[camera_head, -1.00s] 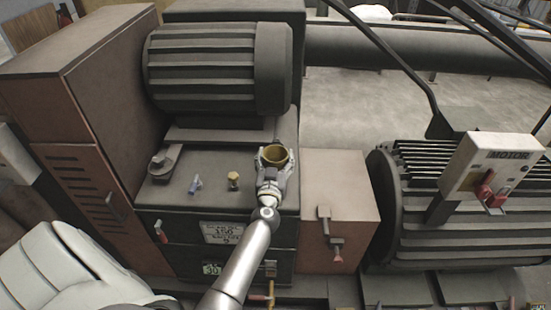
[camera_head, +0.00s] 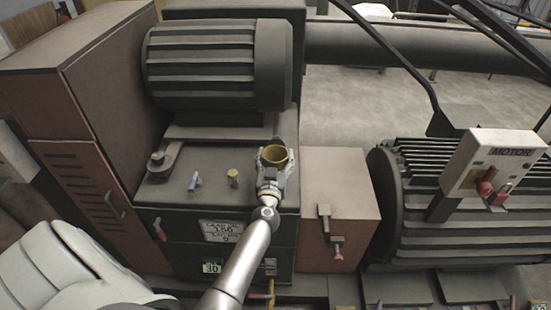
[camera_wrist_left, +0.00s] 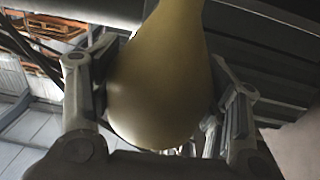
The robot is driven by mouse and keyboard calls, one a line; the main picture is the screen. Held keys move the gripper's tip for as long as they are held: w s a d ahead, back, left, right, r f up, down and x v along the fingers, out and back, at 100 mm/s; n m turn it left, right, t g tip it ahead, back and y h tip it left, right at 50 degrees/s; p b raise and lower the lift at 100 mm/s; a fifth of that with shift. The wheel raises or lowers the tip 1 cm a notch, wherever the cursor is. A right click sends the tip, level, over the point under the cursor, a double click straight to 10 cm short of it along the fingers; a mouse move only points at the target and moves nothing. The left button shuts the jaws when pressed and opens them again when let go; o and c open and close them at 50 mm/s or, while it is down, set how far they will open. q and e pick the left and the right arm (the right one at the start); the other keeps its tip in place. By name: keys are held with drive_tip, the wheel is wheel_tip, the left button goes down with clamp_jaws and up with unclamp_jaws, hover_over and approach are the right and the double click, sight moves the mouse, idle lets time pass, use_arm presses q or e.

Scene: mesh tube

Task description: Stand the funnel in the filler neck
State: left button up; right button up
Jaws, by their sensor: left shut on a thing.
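The funnel (camera_head: 275,156) is yellow-brown with a wide open mouth facing up. It stands upright above the right part of the dark machine top in the head view. My left gripper (camera_head: 271,176) is shut on it, and the wrist view shows a jaw on either side of its pale yellow body (camera_wrist_left: 165,85). The funnel's lower end is hidden behind the gripper. A small brass fitting (camera_head: 233,176) stands on the machine top to the left of the gripper. I cannot tell whether it is the filler neck or its cap. My right gripper is not in view.
A ribbed motor (camera_head: 215,68) sits behind the funnel. A brown box (camera_head: 340,185) stands to the right, with a motor switch box (camera_head: 490,160) beyond. The front of the machine top is mostly clear.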

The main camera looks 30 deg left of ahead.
use_arm(q)
drive_tip(key=shift+f+b, duration=0.9)
drive_tip(key=shift+f, duration=0.25)
idle(0.8)
drive_tip(key=o, duration=1.1)
drive_tip(key=shift+s, duration=0.1)
drive_tip(key=v, duration=0.7)
drive_tip(key=shift+s, duration=0.1)
drive_tip(key=shift+d, duration=0.1)
drive_tip(key=shift+d+r, duration=0.1)
